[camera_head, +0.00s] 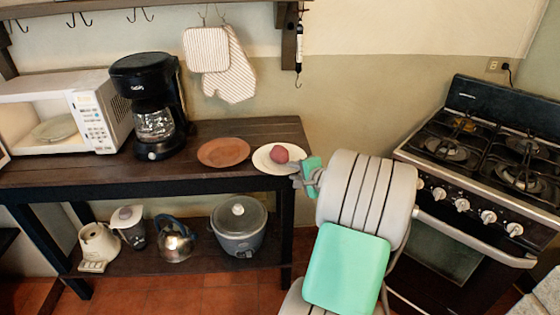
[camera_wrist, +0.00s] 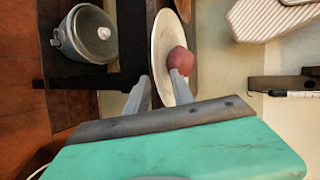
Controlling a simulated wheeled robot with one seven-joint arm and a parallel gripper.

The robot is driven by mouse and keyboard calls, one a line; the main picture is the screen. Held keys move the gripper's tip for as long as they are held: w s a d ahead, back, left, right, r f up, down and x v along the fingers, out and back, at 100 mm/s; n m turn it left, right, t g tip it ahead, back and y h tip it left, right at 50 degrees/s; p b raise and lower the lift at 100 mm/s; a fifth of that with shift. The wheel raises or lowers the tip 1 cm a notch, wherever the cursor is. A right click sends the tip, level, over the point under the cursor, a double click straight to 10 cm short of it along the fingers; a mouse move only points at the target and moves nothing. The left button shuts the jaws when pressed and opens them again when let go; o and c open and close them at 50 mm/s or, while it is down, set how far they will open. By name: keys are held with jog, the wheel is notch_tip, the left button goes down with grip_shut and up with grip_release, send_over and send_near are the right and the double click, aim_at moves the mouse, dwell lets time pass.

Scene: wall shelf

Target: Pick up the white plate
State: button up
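The white plate (camera_head: 263,161) lies at the right end of the dark wooden table, with a round reddish item (camera_head: 279,154) on it. My gripper (camera_head: 296,179) is at the plate's near right rim. In the wrist view the plate (camera_wrist: 160,45) appears steeply slanted, and the reddish item (camera_wrist: 180,61) sits by one fingertip. My gripper's fingers (camera_wrist: 161,80) are apart, one on each side of the plate's rim. I cannot tell whether either finger touches the plate.
A brown plate (camera_head: 223,152) lies just left of the white one. A coffee maker (camera_head: 152,110) and an open microwave (camera_head: 98,115) stand further left. A rice cooker (camera_head: 238,228) is on the lower shelf. A stove (camera_head: 480,160) stands at the right. Cloth mitts (camera_head: 229,70) hang above.

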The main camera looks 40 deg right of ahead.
grip_shut()
dwell(1.2)
jog(key=shift+r, duration=0.1)
